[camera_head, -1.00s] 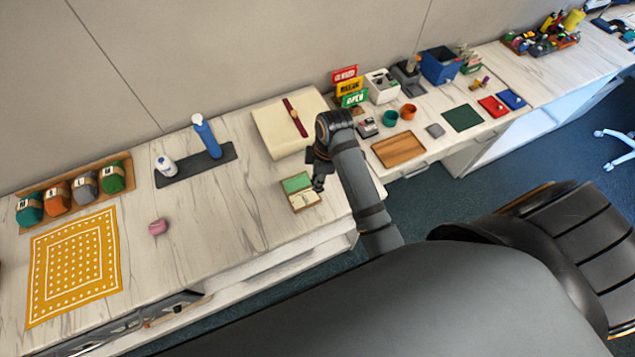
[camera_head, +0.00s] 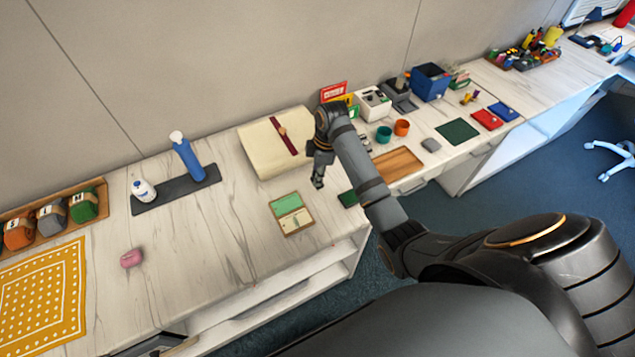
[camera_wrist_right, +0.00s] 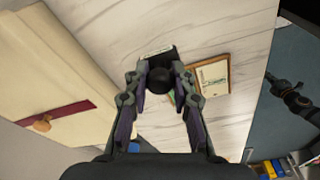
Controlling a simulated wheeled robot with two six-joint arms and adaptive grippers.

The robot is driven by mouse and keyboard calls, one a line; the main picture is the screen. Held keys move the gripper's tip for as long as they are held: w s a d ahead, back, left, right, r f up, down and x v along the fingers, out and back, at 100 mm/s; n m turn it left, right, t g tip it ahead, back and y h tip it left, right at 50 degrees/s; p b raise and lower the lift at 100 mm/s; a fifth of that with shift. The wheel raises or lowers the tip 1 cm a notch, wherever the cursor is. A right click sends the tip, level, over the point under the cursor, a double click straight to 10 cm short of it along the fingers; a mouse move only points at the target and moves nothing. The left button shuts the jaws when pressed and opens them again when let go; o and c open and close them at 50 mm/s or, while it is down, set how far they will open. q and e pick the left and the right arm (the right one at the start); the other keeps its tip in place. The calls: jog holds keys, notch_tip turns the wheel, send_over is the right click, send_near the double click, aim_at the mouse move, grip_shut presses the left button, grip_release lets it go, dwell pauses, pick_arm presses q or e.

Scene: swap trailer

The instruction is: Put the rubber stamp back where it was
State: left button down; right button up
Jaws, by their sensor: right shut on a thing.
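My right gripper (camera_head: 317,183) hangs over the table, to the right of and behind the open green and cream box (camera_head: 291,214). In the right wrist view the right gripper (camera_wrist_right: 162,82) is shut on the rubber stamp (camera_wrist_right: 160,78), which has a black ball-shaped knob and a dark block at its end. The stamp is hard to make out in the head view. The box also shows in the right wrist view (camera_wrist_right: 212,76), right of the stamp and apart from it. My left gripper is not in view.
A cream folder with a red band (camera_head: 276,144) lies behind the gripper. A dark tray (camera_head: 175,190) holds a blue bottle and a white one. A pink item (camera_head: 131,258) lies at the left. A wooden tray (camera_head: 398,165) is partly behind my arm.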

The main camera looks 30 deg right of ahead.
jog(key=shift+w+d+f, duration=0.2)
jog(key=shift+w+f, duration=0.1)
jog(key=shift+f, duration=0.3)
notch_tip(320, 180, down, 2)
jog(key=shift+f+p, duration=0.2)
jog(key=shift+p, duration=0.45)
jog(key=shift+f, duration=0.2)
jog(key=shift+f, duration=0.1)
jog(key=o, duration=0.9)
jog(key=shift+f, duration=0.1)
